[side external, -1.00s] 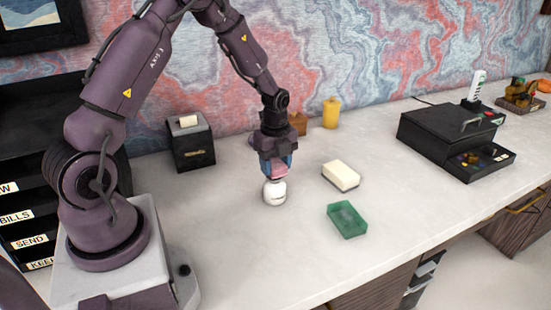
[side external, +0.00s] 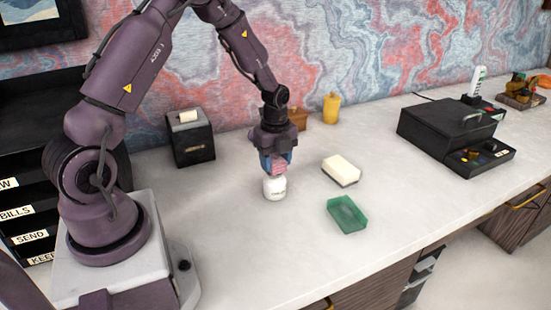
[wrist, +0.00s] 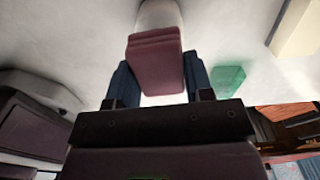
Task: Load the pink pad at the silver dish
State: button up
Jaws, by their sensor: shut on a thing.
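My gripper (side external: 277,157) points down over the desk, its blue fingers shut on a pink pad (side external: 279,169). In the wrist view the pink pad (wrist: 155,62) sits between the two fingers. A white jar (side external: 274,187) with dark lettering stands directly below or just behind the pad. I cannot tell if they touch. I see no dish that is clearly silver. A green open tray (side external: 346,215) lies to the right, nearer the front edge. A cream block (side external: 340,169) with a darker underside lies behind it; whether that underside is a dish is unclear.
A black box with a slot (side external: 191,138) stands at the back left. A yellow canister (side external: 331,109) and a brown box (side external: 300,120) stand behind my gripper. The desk front is clear.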

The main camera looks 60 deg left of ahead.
aim_at(276, 159)
jog(key=shift+f, duration=0.8)
dwell(0.5)
jog(key=shift+r, duration=0.1)
dwell(0.4)
jog(key=shift+r, duration=3.45)
